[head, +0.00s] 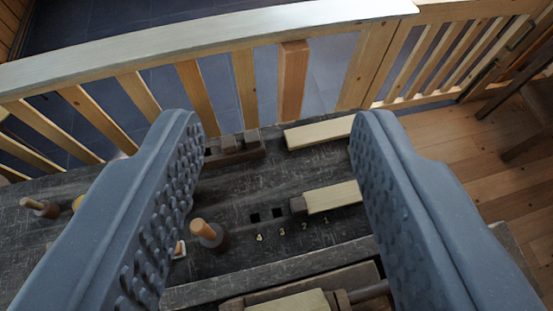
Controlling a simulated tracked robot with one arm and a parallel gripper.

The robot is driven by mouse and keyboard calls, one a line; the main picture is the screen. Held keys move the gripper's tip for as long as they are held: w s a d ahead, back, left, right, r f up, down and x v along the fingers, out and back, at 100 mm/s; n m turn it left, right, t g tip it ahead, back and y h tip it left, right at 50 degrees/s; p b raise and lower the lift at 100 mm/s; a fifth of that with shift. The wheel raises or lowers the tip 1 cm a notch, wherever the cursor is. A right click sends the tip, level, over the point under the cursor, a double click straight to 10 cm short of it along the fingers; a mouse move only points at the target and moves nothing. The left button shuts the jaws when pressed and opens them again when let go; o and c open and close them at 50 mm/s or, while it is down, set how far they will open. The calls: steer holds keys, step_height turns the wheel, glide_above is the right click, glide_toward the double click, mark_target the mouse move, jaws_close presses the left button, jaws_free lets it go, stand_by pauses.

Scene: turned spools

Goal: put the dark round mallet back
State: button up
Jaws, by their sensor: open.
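The dark round mallet appears to be the dark brown round piece (217,240) with a pale wooden handle pointing up. It stands on the dark workbench (120,235), just right of my left finger. My gripper (277,130) is open, its two grey studded fingers spread wide above the bench. Nothing is held between them. The mallet shows between the fingers, close to the left one and apart from the right one. My left finger hides part of the bench beside it.
Pale wooden blocks (318,132) (338,196) lie on the bench, with a dark block rack (233,150) behind. A wooden-handled tool (40,208) lies far left. A slatted railing (200,42) runs behind the bench.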

steer(key=s+d+r+t, duration=0.2)
steer(key=s+r, duration=0.3)
steer(key=r, duration=0.1)
steer(key=shift+w+a+r, duration=0.1)
stand_by(1.1)
